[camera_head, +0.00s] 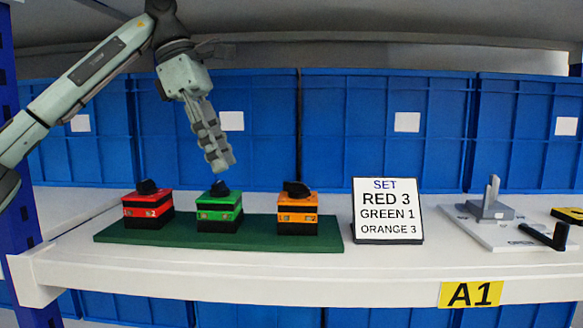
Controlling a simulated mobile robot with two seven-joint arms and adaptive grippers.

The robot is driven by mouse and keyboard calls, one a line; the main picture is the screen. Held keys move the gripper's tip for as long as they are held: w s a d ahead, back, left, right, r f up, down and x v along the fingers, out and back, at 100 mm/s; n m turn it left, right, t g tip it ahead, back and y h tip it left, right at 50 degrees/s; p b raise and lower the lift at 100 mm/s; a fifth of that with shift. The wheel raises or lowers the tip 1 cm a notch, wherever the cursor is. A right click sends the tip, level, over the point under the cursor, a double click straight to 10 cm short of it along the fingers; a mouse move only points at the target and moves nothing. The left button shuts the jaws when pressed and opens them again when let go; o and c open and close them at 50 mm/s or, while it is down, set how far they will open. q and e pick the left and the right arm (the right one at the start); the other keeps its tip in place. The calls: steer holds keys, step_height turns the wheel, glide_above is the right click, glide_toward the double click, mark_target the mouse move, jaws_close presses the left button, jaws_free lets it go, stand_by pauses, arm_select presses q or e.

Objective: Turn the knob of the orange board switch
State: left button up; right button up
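The orange switch (298,218) stands on the right part of a dark green board (255,238), with a black knob (296,188) on top. The green switch (219,215) stands in the middle and the red switch (148,213) on the left, each with a black knob. My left gripper (221,168) points down just above the green switch's knob (220,188), left of the orange switch. Its fingers overlap in this view, so their opening is hidden. I see nothing between them and the orange knob. My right gripper is not in view.
A sign (386,212) right of the board reads SET, RED 3, GREEN 1, ORANGE 3. Further right is a light plate (475,232) with a grey bracket and a black handle (546,236). Blue crates (385,140) line the back. The white shelf's (230,285) front strip is clear.

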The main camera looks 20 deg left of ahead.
arm_select(q)
glide_toward(297, 183)
steer(key=x, duration=0.4)
steer(key=shift+w+d+f, duration=0.15)
steer(key=shift+f, duration=0.2)
steer(key=shift+x, duration=1)
steer(key=shift+f, duration=0.45)
jaws_close()
